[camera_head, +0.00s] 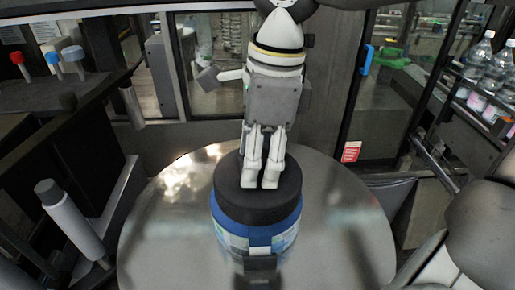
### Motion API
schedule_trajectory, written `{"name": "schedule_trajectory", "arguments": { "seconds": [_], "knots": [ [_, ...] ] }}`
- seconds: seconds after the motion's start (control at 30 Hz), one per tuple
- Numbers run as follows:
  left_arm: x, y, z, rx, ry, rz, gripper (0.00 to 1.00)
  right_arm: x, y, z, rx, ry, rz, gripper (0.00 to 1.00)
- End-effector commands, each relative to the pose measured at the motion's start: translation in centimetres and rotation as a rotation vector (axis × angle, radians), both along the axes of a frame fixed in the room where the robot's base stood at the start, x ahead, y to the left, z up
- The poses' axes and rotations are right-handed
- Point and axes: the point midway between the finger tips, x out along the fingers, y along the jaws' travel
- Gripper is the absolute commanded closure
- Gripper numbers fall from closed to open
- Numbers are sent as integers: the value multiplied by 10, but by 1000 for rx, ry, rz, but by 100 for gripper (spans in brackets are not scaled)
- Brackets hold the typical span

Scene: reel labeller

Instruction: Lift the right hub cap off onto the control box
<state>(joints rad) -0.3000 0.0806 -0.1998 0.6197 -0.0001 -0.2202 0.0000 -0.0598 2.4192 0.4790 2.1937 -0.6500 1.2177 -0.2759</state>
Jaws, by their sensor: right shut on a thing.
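A thick black round cap (258,210), which I take to be the right hub cap, sits on a blue and white labelled reel (240,238). The reel stands on a round shiny metal table. My right gripper (260,184) reaches down from the top middle, its fingers close together and shut on the cap at its top. The fingertips hide part of the cap's top. A dark box with red, blue and white knobs (35,92), probably the control box, is at the upper left. My left gripper is not in view.
The round metal table (350,235) is clear around the reel. Clear bottles (490,70) stand behind a rail at the upper right. Glass doors and dark frames close off the back.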

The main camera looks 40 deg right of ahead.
Motion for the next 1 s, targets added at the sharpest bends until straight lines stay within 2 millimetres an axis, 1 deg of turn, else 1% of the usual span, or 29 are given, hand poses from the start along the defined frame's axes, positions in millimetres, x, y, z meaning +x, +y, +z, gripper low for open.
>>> {"name": "schedule_trajectory", "arguments": {
  "seconds": [0.03, 0.1, 0.2, 0.37, 0.57, 1.0],
  "knots": [
    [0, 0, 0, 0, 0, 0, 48, -11, 7, 5, -2, -4, 3, 77],
    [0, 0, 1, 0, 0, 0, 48, -24, 14, 11, -3, -2, 3, 77],
    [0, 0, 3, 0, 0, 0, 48, -39, 24, 19, -2, -1, 2, 77],
    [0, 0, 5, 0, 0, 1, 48, -53, 33, 27, -1, 1, 0, 77],
    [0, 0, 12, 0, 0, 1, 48, -58, 36, 37, -1, 1, -1, 77],
    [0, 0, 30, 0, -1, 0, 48, -58, 36, 64, 1, 0, -1, 77]
  ]
}}
